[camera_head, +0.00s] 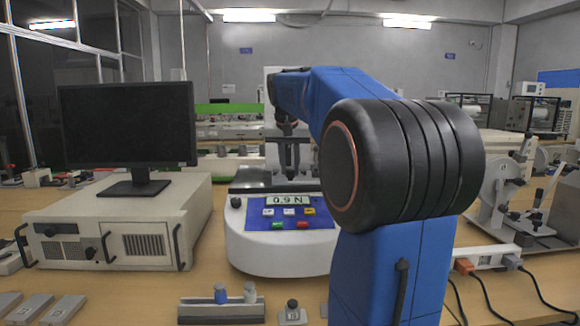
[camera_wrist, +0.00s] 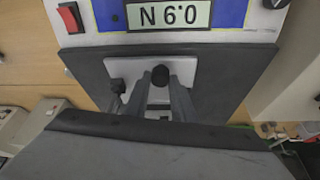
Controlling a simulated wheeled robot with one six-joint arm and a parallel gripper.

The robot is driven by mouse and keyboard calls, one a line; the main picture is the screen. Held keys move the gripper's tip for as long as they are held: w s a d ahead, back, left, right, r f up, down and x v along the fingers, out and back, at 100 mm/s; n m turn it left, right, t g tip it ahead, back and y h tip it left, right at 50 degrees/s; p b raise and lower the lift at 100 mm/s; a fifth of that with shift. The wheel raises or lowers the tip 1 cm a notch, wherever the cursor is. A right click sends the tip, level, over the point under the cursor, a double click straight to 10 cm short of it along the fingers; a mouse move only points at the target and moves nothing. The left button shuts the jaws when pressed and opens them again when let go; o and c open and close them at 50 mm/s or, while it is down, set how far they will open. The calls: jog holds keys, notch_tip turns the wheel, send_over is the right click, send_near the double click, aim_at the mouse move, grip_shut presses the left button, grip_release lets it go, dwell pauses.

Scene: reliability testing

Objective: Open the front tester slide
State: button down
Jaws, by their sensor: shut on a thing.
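The tester (camera_head: 280,250) is a white rounded unit with a blue panel and a display reading 0.9 N. The display shows upside down in the wrist view (camera_wrist: 168,15). Behind the panel lies a dark flat bed (camera_head: 250,187). In the wrist view the dark bed (camera_wrist: 225,65) carries a light plate (camera_wrist: 185,68) with a black round knob (camera_wrist: 160,74), apparently the slide's handle. My gripper (camera_wrist: 161,86) is shut on this knob, one grey finger on each side. In the head view my gripper (camera_head: 289,165) points down over the bed; the knob is not discernible there.
A monitor (camera_head: 128,125) stands on a beige computer case (camera_head: 115,230) at left. A small rack with weights (camera_head: 221,308) lies in front. A power strip (camera_head: 487,257) with cables and a metal lever device (camera_head: 505,190) are at right. My arm covers the tester's right side.

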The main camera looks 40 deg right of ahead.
jog(key=s+a, duration=0.1)
jog(key=s, duration=0.1)
jog(key=s+a, duration=0.3)
jog(key=s, duration=0.1)
jog(key=shift+a, duration=0.25)
jog(key=c, duration=1.5)
grip_release()
jog(key=v, duration=1.7)
jog(key=shift+r, duration=0.2)
jog(key=shift+s, duration=0.1)
